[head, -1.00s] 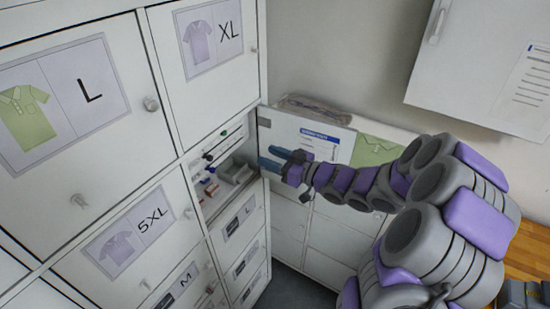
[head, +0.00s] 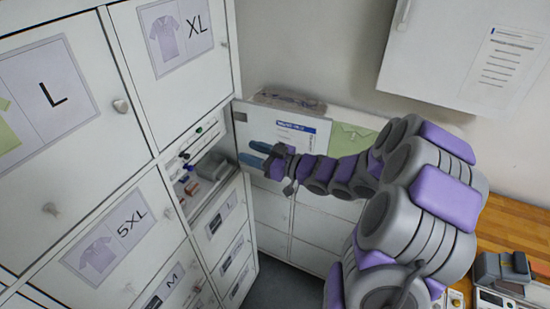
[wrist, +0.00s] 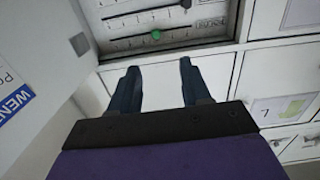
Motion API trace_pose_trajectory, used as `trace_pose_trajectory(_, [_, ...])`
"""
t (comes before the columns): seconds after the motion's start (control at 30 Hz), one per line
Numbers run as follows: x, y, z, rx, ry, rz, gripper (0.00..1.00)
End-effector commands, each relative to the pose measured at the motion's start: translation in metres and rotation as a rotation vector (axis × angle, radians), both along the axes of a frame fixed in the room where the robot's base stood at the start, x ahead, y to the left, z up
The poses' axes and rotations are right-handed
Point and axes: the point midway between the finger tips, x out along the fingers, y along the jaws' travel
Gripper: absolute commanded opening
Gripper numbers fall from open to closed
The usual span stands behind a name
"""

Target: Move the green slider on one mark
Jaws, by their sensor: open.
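The green slider (wrist: 155,35) is a small round green knob on a slotted track of a pale panel, near the top middle of the wrist view. In the head view it is a tiny green dot (head: 199,130) in the open cabinet compartment. My gripper (wrist: 158,68) is open and empty. Its two dark blue fingers point towards the panel, one on each side of the knob's line, and appear short of it. In the head view my gripper (head: 255,156) is just right of the compartment, in front of the open door. The scale marks are too small to read.
An open white door (head: 282,133) with a blue-and-white label stands right of the compartment; it also shows at the left of the wrist view (wrist: 35,65). Black sliders (wrist: 186,4) sit on the track above. A grey box (head: 213,165) lies in the compartment. Closed lockers surround it.

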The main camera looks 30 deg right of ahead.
Motion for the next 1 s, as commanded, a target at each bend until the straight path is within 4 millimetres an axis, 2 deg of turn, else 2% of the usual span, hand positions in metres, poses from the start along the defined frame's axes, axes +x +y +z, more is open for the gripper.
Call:
trace_pose_trajectory(0.17, [-0.015,-0.012,-0.001,-0.002,0.003,-0.004,0.47])
trace_pose_trajectory(1.0, [-0.117,-0.087,0.000,-0.002,0.005,-0.005,0.47])
